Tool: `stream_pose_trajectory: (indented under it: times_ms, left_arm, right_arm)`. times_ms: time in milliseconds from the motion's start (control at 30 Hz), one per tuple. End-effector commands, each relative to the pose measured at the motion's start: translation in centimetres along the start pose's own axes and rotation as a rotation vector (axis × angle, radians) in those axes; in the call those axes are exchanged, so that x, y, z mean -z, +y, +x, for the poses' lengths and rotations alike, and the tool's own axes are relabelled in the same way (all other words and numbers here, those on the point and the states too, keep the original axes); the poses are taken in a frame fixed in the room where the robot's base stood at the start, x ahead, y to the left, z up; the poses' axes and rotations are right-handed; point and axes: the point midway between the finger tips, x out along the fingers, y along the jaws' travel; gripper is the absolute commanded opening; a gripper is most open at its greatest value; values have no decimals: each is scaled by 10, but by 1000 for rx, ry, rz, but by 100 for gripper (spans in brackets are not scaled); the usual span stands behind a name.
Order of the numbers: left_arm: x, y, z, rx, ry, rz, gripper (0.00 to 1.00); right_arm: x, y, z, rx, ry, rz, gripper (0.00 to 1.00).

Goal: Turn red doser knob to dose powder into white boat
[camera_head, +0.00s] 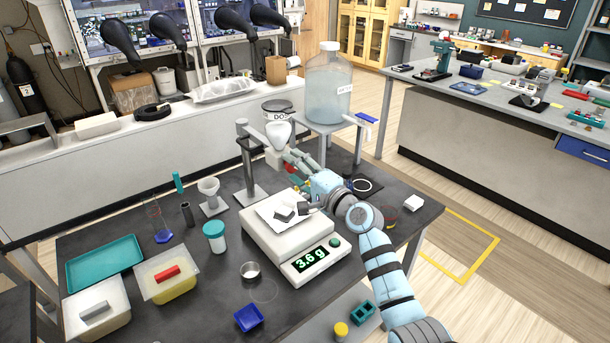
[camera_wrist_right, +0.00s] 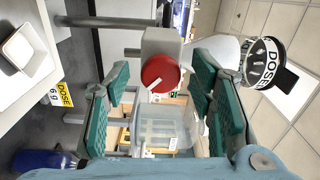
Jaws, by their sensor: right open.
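The red doser knob (camera_wrist_right: 160,73) with a white mark sits on the front of a grey doser block (camera_wrist_right: 162,42). In the head view my arm mostly hides it. My right gripper (camera_wrist_right: 163,100) is open, its green-padded fingers on either side of the knob in the wrist view; I see no contact. The doser's white hopper (camera_head: 277,133) stands on a grey post. Below, the white boat (camera_head: 265,209) rests on the balance (camera_head: 262,238), which reads 3.6 g; a dark patch shows on it. The boat also shows in the wrist view (camera_wrist_right: 22,48). My left gripper is not in view.
A yellow label (camera_wrist_right: 64,95) reads DOSE 6 g. A big clear bottle (camera_head: 328,85) stands behind the doser.

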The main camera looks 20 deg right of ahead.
Motion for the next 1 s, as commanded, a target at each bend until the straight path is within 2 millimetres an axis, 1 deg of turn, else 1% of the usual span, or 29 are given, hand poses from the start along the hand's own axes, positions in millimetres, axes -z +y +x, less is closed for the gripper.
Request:
stream_pose_trajectory:
  times_ms: [67, 300, 433, 500, 567, 933, 1000]
  left_arm:
    - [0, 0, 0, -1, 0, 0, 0]
    - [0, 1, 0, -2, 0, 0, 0]
    - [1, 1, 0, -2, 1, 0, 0]
    - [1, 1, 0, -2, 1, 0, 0]
    - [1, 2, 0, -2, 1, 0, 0]
    - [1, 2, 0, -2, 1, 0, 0]
    - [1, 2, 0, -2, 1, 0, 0]
  right_arm:
    - [1, 1, -14, 0, 2, -4, 50]
    - [1, 1, -81, -3, 2, -6, 50]
    - [1, 0, -105, -1, 2, -4, 50]
    - [0, 0, -111, -1, 1, -2, 50]
    - [0, 0, -113, 0, 1, -2, 50]
    - [0, 0, -113, -1, 1, -2, 50]
    - [-4, 8, -115, -22, -5, -25, 50]
